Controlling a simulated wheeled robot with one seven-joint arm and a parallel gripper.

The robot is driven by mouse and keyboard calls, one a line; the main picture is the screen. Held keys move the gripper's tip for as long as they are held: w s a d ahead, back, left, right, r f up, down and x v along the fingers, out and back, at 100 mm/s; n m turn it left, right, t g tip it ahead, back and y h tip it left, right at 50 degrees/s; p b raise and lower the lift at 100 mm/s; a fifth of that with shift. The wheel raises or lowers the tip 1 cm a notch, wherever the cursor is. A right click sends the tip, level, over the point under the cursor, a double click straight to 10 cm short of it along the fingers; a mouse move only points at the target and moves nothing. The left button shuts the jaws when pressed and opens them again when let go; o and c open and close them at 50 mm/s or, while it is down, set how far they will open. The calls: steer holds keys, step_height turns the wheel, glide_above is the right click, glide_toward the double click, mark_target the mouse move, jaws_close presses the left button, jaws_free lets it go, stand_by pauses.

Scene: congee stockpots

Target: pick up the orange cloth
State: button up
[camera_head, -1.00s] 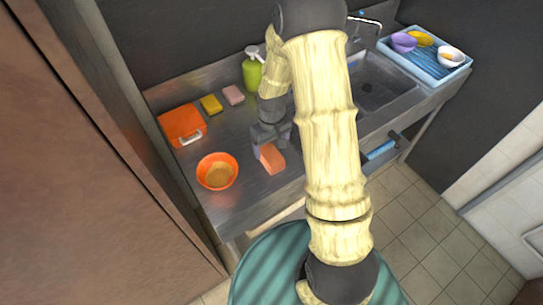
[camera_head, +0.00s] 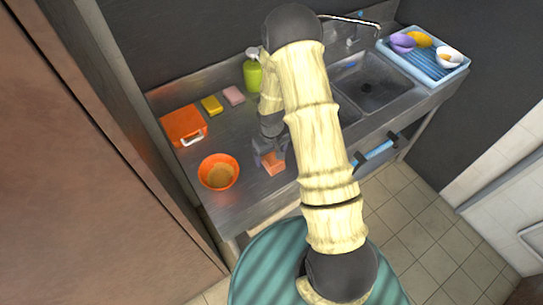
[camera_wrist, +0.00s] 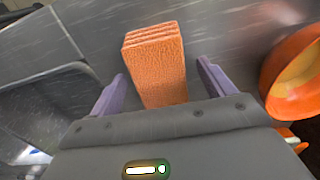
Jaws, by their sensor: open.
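The orange cloth (camera_head: 274,164) is a small folded block on the steel counter, left of the sink; it also shows large in the wrist view (camera_wrist: 157,65). My gripper (camera_wrist: 158,85) is open, with one finger on each side of the cloth's near part. Gaps show between the cloth and both fingers. The cloth's near end is hidden behind the gripper body. In the head view my gripper (camera_head: 265,155) is beside and just over the cloth, partly covering it.
An orange bowl (camera_head: 218,172) stands left of the cloth, close to my gripper. An orange box (camera_head: 183,126), yellow sponge (camera_head: 211,105), pink sponge (camera_head: 233,95) and green soap bottle (camera_head: 253,74) are behind. The sink (camera_head: 375,85) and a blue dish tray (camera_head: 426,62) are at right.

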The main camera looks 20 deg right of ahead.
steer(key=shift+s+f, duration=0.2)
steer(key=shift+f, duration=0.45)
steer(key=shift+w+f, duration=0.1)
steer(key=shift+f, duration=0.05)
steer(key=c, duration=1.1)
